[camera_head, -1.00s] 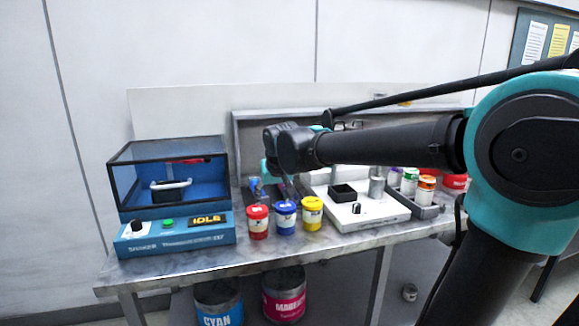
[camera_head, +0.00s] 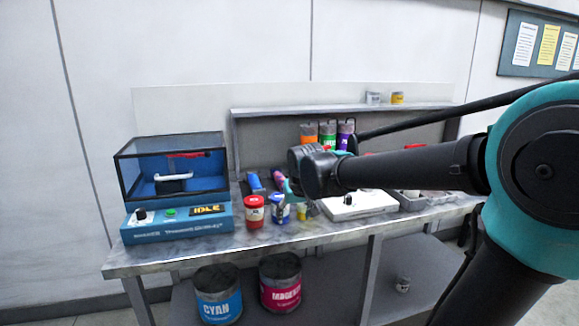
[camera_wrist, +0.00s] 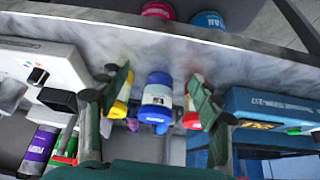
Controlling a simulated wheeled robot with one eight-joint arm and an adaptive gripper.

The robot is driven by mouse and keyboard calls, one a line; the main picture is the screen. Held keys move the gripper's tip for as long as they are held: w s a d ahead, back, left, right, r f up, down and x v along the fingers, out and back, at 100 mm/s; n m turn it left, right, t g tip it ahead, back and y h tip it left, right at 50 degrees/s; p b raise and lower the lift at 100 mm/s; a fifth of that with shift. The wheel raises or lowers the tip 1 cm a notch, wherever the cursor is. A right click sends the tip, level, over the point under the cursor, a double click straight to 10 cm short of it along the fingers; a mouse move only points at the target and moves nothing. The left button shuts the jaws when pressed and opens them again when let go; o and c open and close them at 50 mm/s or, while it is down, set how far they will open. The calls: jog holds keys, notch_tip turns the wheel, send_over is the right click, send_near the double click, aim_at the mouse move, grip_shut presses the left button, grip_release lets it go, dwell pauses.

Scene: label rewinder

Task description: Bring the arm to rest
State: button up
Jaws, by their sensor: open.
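My gripper (camera_head: 290,192) hangs from the dark wrist, above the front of the bench in the head view, partly hidden by the wrist. In the wrist view the two green fingers of my gripper (camera_wrist: 158,98) are spread wide, with nothing held between them. A blue pot (camera_wrist: 157,92) shows in the gap, below the fingers; how far below I cannot tell. A yellow pot (camera_wrist: 117,108) is beside the left finger and a red pot (camera_wrist: 192,112) beside the right finger, each partly covered. My arm reaches in from the right.
The blue shaker box (camera_head: 178,222) reading IDLE stands left on the bench (camera_head: 150,260). A white device (camera_head: 360,207) is right of the pots. Orange (camera_head: 308,133), green and purple containers stand behind my wrist. Cyan (camera_head: 218,300) and magenta (camera_head: 281,285) buckets are below.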

jog(key=s+d+f+m+g+h, duration=0.1)
jog(key=s+d+f+m, duration=0.1)
jog(key=s+d+f, duration=1.5)
jog(key=shift+s+d+f+m, duration=0.25)
jog(key=shift+s+f, duration=0.2)
jog(key=shift+s, duration=0.35)
